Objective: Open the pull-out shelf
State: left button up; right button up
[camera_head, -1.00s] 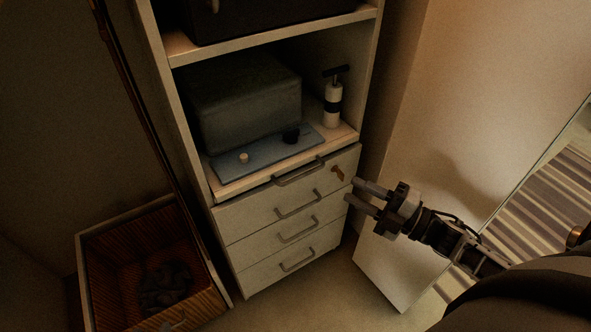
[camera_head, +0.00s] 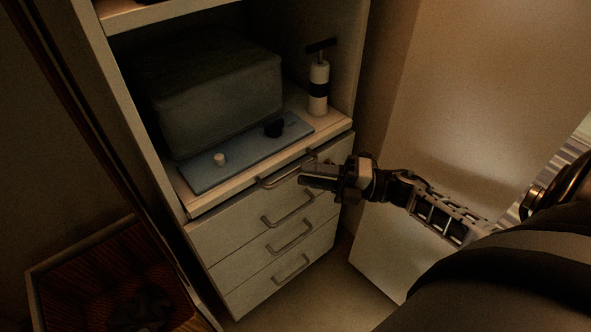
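The pull-out shelf (camera_head: 202,206) is a pale wooden board in the cabinet above the drawers. It looks pushed in. A grey bar handle (camera_head: 283,174) sits at its front edge. My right gripper (camera_head: 303,176) is in front of the cabinet, with its fingertips close to the right end of this handle. I cannot tell whether they touch it. The fingers are seen nearly edge-on and overlap, so their gap is unclear. My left gripper is out of view.
A grey-green box (camera_head: 220,100), a blue board (camera_head: 205,175) and a white pump bottle (camera_head: 318,88) stand on the shelf. Several drawers with handles (camera_head: 290,236) lie below. An open wooden crate (camera_head: 95,255) is at lower left. A pale panel (camera_head: 470,110) stands at right.

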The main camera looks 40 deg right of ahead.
aim_at(296, 172)
jog(key=shift+x, duration=1.85)
grip_shut()
jog(key=shift+s, duration=0.15)
